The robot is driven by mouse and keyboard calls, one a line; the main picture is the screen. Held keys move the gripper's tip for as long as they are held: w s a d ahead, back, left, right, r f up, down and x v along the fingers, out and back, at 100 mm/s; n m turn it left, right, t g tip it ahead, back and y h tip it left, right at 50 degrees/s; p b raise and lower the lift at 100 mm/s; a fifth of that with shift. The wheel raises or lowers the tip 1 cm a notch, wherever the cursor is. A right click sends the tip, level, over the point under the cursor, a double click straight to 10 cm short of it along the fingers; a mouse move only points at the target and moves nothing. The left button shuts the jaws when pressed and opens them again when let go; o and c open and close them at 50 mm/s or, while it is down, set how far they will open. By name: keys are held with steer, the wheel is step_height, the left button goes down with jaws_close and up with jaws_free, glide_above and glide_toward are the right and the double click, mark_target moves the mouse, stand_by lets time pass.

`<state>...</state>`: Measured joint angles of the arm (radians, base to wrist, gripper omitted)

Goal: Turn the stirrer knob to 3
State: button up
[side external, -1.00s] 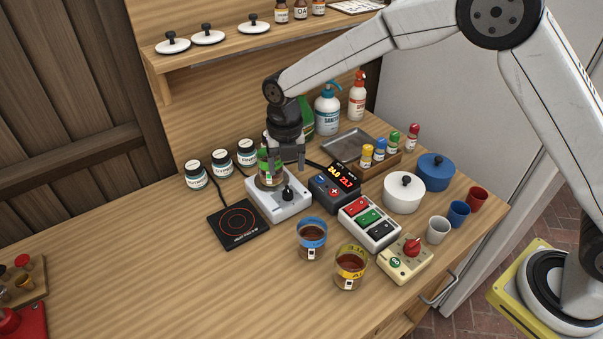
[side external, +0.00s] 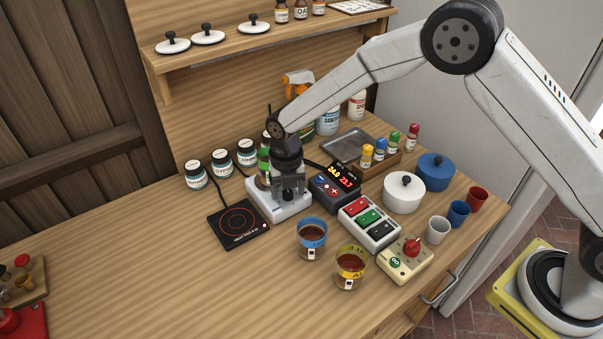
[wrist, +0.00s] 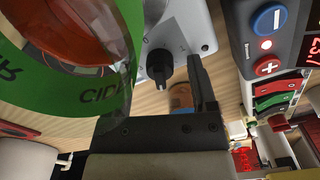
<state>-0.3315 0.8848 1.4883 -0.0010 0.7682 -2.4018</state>
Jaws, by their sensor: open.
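The stirrer is a white box (side external: 264,208) with a jar standing on it. The black stirrer knob (wrist: 160,66) is on the box beside the jar. My gripper (side external: 290,193) points down over the knob side of the box. In the wrist view my gripper (wrist: 160,95) is open, with one finger right of the knob and the other behind the jar's edge at left. Contact with the knob and its number marks cannot be made out.
A hot plate (side external: 238,223) is left of the stirrer. A controller with a lit display (side external: 336,190) is close at right. Two glasses stand in front, one blue-banded (side external: 312,232), one yellow-banded (side external: 351,263). Small jars (side external: 221,164) stand behind.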

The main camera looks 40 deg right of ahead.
jaws_close()
steer(key=shift+m, duration=3.1)
jaws_free()
